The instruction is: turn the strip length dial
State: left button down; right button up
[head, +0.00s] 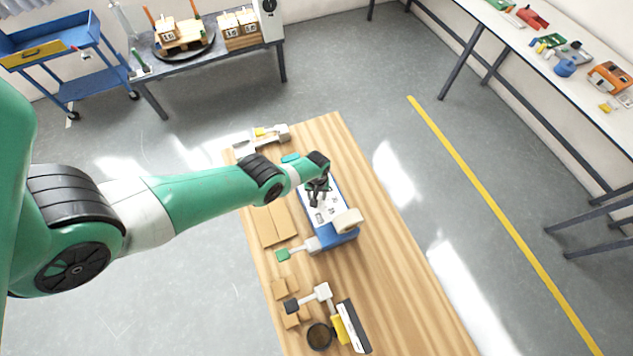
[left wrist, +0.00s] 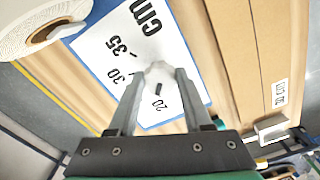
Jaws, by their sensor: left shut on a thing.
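The strip length dial is a small whitish knob (left wrist: 158,74) on a white scale plate (left wrist: 118,50) with a blue edge. The plate reads "cm", with 20, 30 and 35 visible. My left gripper (left wrist: 157,78) is shut on the knob, one finger on each side. A short black mark shows just below the knob near the 20; I cannot tell whether it is a pointer or a tick. In the head view my left gripper (head: 317,199) reaches down onto the white top of the blue machine (head: 341,236), and the knob is hidden there. My right gripper is not in view.
A white roll (head: 348,221) sits at the machine's near end and also shows in the left wrist view (left wrist: 45,28). Cardboard pieces (head: 271,226) lie left of the machine on the wooden table (head: 395,270). A dark round container (head: 320,336) stands nearer. The table's right side is clear.

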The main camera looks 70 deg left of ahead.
pick_arm(q)
jog(key=shift+n, duration=1.2)
jog(key=shift+c, duration=1.6)
grip_release()
